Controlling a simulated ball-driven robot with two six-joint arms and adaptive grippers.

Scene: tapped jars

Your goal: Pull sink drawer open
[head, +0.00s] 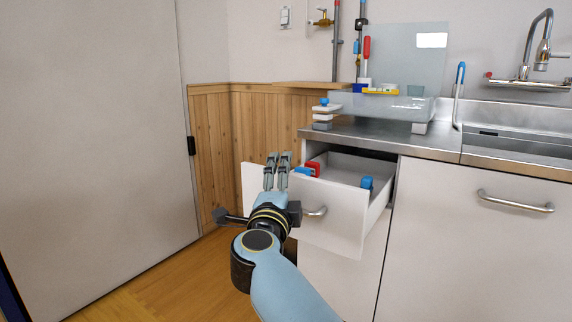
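The white sink drawer (340,226) stands pulled out from the cabinet under the counter, its inside showing from above. Its curved metal handle (316,211) is on the front panel, with its left part hidden behind my gripper. My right gripper (278,156) is in front of the left part of the drawer front, fingers pointing up and away. Its two fingers lie close together with only a narrow gap, and I see nothing between them. They are left of the visible part of the handle. Whether the gripper touches the panel is unclear. My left gripper is out of view.
Red and blue items (313,169) and a blue-topped item (367,183) are in the drawer. A closed cabinet front (470,250) stands to the right, below the sink (520,140). A tall white panel (95,130) is at left. Wooden floor (160,285) between is clear.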

